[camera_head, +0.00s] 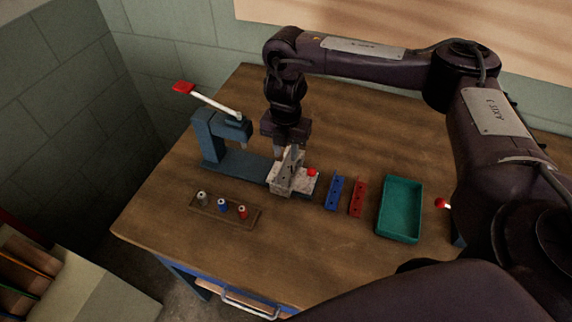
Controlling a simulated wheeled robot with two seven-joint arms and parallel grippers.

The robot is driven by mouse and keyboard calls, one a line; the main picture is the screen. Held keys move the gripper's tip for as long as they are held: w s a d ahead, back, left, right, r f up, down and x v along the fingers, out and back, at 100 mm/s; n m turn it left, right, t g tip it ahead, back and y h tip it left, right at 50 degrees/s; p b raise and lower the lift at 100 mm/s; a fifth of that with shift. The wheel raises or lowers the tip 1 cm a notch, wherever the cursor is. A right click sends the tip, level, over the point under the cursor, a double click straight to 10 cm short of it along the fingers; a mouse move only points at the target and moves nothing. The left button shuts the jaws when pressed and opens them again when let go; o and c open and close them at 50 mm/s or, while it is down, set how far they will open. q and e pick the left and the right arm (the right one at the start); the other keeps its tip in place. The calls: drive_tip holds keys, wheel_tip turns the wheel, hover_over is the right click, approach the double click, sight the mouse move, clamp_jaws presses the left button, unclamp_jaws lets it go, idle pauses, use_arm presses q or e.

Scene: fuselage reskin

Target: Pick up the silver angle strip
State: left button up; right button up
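A silver-grey perforated piece (291,166), which looks like the silver angle strip, stands upright and slightly tilted at a pale metal block fixture (283,187) with a red knob. My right gripper (288,150) points down directly above the fixture, its fingertips at the top of the silver piece. The fingers and the piece overlap in this view, so I cannot tell whether they grip it. I also cannot tell whether the piece rests in the fixture or hangs just above it. My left gripper is not in view.
A blue strip (334,192) and a red strip (357,197) lie right of the fixture, then a green tray (401,212). A blue lever press (210,140) stands left. A small wooden rack (232,216) holds three pegs in front. The table's back (345,110) is clear.

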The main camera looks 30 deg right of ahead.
drive_tip(key=shift+f, duration=0.75)
drive_tip(key=shift+c, duration=0.4)
clamp_jaws()
drive_tip(key=shift+r, duration=0.1)
